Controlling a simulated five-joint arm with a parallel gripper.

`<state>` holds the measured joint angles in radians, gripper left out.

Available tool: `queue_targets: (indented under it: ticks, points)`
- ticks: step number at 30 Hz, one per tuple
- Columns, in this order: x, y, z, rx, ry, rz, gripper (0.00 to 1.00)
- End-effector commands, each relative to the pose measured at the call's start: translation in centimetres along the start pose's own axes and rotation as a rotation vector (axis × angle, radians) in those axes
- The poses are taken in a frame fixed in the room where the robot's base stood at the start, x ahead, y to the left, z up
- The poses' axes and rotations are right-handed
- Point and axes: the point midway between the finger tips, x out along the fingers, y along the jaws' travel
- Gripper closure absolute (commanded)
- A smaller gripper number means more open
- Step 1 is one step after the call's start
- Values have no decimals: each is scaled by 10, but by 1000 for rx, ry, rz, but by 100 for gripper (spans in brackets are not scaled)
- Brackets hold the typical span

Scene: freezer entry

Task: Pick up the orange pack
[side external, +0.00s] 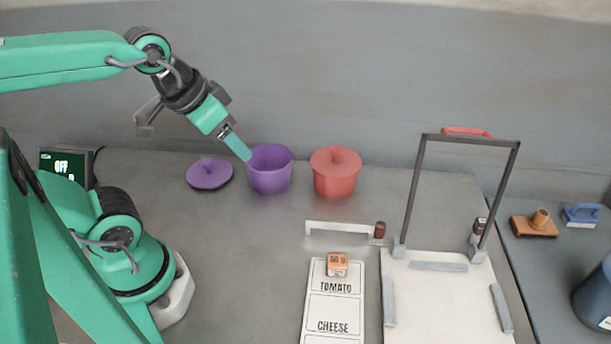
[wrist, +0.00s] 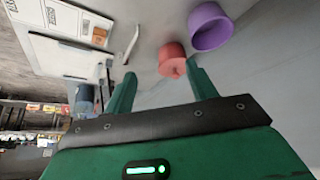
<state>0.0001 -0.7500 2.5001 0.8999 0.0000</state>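The orange pack (side external: 337,264) is a small block with dark markings on top. It lies at the top end of a white card (side external: 313,290), just above the word TOMATO. In the wrist view it appears as a small orange patch (wrist: 99,32) near the top left. My gripper (side external: 240,149) is up and to the left of the pack, in the air by the purple pot, well away from the pack. In the wrist view its two green fingers (wrist: 160,70) are spread apart with nothing between them.
A pale bar (side external: 340,228) lies just behind the card. A framed board (side external: 440,300) with a tall handle stands to the right. The grey table left of the card is clear.

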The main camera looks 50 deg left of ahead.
Motion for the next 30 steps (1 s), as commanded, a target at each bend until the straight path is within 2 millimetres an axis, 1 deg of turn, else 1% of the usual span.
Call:
queue_targets:
  ticks: [11,17,23,30]
  points:
    - [1,1,-1,-5,-3,2,38]
    - [7,7,-7,-47,-32,13,38]
    - [24,24,-19,-146,-97,30,38]
    - [53,54,-33,-299,-195,29,38]
